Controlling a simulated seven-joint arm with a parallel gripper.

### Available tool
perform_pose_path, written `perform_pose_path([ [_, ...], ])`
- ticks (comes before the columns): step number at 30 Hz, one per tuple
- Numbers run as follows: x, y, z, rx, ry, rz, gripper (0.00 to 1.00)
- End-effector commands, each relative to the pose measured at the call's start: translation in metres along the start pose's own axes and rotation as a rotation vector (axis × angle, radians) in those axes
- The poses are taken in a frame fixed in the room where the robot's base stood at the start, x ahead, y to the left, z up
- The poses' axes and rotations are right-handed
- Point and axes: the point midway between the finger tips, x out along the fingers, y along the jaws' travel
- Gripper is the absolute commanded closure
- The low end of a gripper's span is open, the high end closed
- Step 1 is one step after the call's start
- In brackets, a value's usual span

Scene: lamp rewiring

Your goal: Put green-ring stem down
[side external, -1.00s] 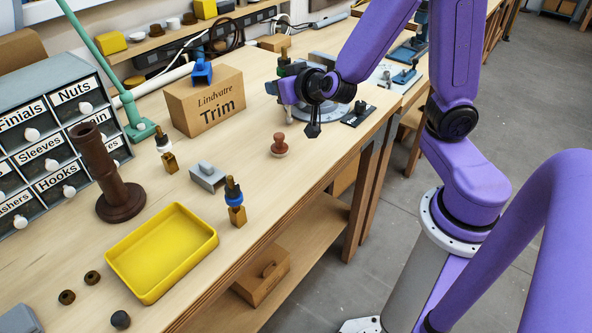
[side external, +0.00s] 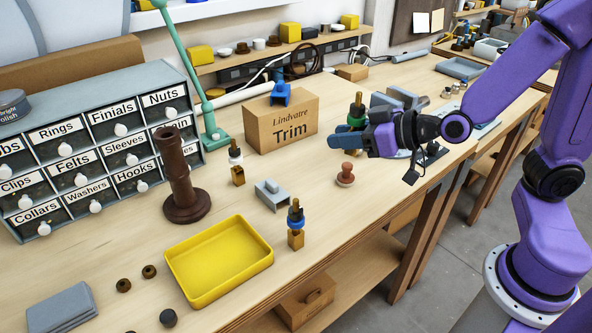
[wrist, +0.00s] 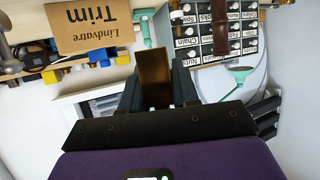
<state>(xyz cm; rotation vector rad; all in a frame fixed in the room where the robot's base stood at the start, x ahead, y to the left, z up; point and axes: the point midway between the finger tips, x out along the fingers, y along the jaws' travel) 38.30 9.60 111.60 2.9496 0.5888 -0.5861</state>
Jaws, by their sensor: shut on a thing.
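The green-ring stem (side external: 357,108) stands upright in my gripper (side external: 348,136), its dark top and green ring showing above the fingers. My gripper is shut on it, reaching in sideways from the right, right of the cardboard Trim box. In the wrist view, a brown-gold block-like part (wrist: 154,80) shows between the two dark fingers. A white-ring stem (side external: 236,155) and a blue-ring stem (side external: 296,218) stand upright on the bench, each with a brass-coloured square base.
The Trim box (side external: 282,122) stands behind and left of my gripper. A reddish knob (side external: 345,174) is just below it. Bench is bare right of the blue-ring stem.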

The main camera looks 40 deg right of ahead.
Motion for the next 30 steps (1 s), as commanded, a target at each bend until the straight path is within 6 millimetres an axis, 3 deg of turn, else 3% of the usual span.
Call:
perform_pose_path([
  [18, 0.06, 0.008, 0.001, 0.002, 0.001, 0.001, 1.0],
  [22, 0.083, 0.012, 0.002, 0.003, 0.001, 0.003, 1.0],
  [30, 0.113, 0.015, 0.019, 0.002, 0.0, 0.003, 1.0],
])
